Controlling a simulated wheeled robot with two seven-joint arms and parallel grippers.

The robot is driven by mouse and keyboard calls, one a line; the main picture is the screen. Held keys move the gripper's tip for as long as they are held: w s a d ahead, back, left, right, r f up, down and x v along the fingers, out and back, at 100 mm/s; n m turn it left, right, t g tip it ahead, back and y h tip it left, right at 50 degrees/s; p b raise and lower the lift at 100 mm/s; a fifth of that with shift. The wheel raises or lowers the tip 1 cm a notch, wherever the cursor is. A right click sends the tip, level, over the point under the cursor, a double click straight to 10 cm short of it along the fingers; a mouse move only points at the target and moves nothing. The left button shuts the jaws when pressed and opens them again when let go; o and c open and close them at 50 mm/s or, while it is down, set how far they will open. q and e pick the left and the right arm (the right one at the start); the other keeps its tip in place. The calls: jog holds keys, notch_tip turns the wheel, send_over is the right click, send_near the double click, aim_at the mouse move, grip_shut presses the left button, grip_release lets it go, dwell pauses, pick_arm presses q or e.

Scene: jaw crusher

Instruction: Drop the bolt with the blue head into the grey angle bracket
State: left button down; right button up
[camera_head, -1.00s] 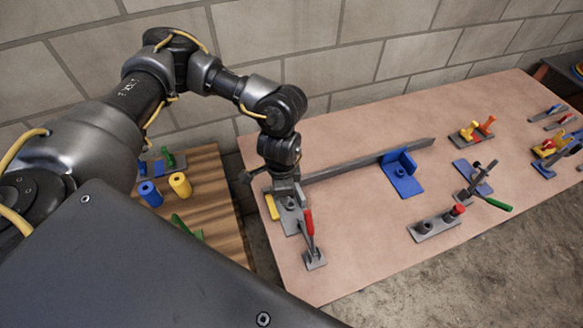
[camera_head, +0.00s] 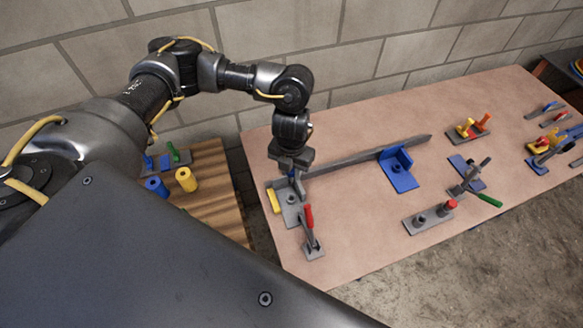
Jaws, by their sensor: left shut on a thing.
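The grey angle bracket (camera_head: 290,213) lies near the left end of the pinkish table, with a flat plate and a round hole or boss on it. My left gripper (camera_head: 298,186) points down just above and behind this bracket. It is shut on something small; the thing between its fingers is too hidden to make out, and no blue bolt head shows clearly. I cannot tell whether the fingers or the held thing touch the bracket. My right gripper is not in view.
A red-handled clamp (camera_head: 309,220) stands right in front of the bracket, and a yellow block (camera_head: 272,200) sits at its left. A wooden table (camera_head: 215,205) holds blue and yellow cylinders. The table's front middle is clear.

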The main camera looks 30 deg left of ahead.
aim_at(292, 179)
pick_arm(q)
jog(key=shift+s, duration=0.1)
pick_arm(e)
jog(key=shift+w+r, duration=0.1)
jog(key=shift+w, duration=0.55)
